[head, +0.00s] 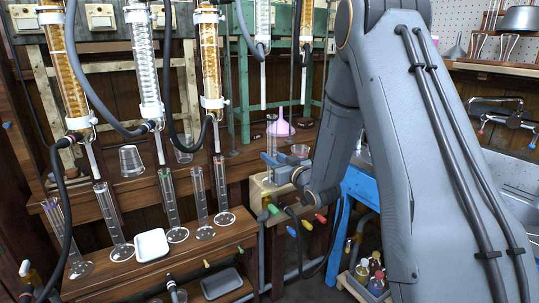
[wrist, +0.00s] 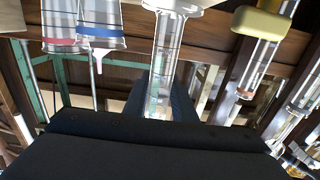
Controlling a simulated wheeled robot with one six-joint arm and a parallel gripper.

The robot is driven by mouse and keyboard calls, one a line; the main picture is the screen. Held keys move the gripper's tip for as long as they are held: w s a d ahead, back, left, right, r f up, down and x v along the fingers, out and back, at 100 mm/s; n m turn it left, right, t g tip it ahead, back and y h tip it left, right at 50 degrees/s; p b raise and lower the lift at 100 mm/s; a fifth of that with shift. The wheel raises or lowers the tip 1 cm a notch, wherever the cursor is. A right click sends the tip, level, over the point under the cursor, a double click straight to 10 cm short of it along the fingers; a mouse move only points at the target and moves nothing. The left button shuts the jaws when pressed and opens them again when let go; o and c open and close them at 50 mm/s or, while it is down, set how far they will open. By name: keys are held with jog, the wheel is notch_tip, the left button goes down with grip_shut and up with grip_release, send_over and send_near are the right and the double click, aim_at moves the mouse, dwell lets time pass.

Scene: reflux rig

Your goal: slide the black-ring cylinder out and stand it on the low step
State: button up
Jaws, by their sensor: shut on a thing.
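My gripper (head: 272,160) is shut on a clear graduated cylinder (head: 271,132), held roughly upright at the right end of the wooden bench. In the wrist view the cylinder (wrist: 163,60) runs down between the dark fingers, with its wide flange at the top edge. I cannot make out its ring colour. Several other clear cylinders stand to the left on a wooden step (head: 225,240): among them a left one (head: 112,225), a middle one (head: 171,205) and a right one (head: 221,190). Their ring colours are too small to tell apart surely.
A white tray (head: 151,245) lies on the wooden step, and a grey tray (head: 222,283) lies lower down. A beige block (head: 262,192) is below my gripper. Condensers with hoses hang above. A purple funnel (head: 281,126) stands behind. A blue stand (head: 365,190) is to the right.

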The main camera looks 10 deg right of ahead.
jog(key=shift+p+v, duration=0.55)
jog(key=shift+v, duration=1.15)
jog(key=shift+r, duration=0.1)
